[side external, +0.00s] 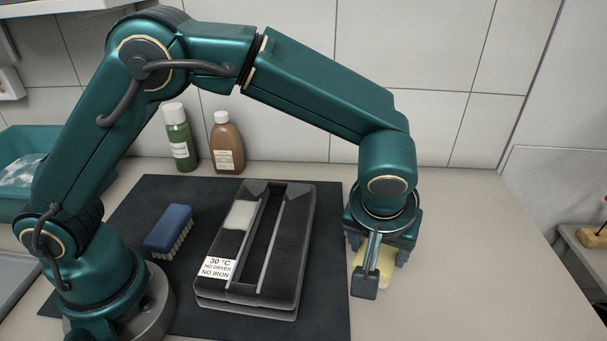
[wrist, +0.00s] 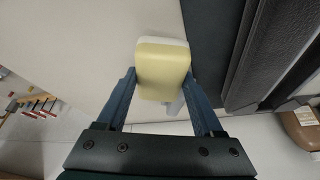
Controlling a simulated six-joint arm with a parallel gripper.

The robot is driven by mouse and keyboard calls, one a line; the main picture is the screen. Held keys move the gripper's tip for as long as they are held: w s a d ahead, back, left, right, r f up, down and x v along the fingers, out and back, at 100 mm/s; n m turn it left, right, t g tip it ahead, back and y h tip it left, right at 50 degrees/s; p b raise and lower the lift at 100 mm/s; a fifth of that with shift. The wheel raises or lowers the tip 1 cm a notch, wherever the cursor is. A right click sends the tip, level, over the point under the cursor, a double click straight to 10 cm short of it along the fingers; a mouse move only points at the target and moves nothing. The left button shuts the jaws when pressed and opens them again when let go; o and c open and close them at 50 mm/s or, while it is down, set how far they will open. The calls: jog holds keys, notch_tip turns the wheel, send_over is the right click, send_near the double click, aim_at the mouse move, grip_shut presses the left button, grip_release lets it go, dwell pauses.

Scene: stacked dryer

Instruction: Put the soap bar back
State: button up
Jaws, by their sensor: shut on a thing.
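A pale yellow soap bar (wrist: 162,68) is between the two blue fingers of my gripper (wrist: 160,78) in the wrist view, and the fingers are shut on its sides. A whitish edge shows behind the soap; I cannot tell what it belongs to. In the side external view my gripper (side external: 378,255) points down over the light counter, just right of the dark mat. The soap (side external: 386,264) shows there only in part, behind the wrist hardware. I cannot tell whether the soap touches the counter or hangs just above it.
Folded dark garments (side external: 275,285) with a care label lie on the dark mat (side external: 335,315). A blue brush (side external: 168,226) lies left of them. A green bottle (side external: 180,140) and a brown bottle (side external: 227,145) stand by the tiled wall. A teal basin (side external: 20,145) is far left. The counter (side external: 480,270) right of my gripper is clear.

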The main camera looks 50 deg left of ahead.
jog(key=shift+d+f, duration=0.45)
jog(key=shift+d, duration=0.05)
jog(key=shift+f, duration=1.9)
jog(key=shift+f, duration=0.1)
jog(key=o, duration=1.5)
jog(key=shift+c, duration=0.2)
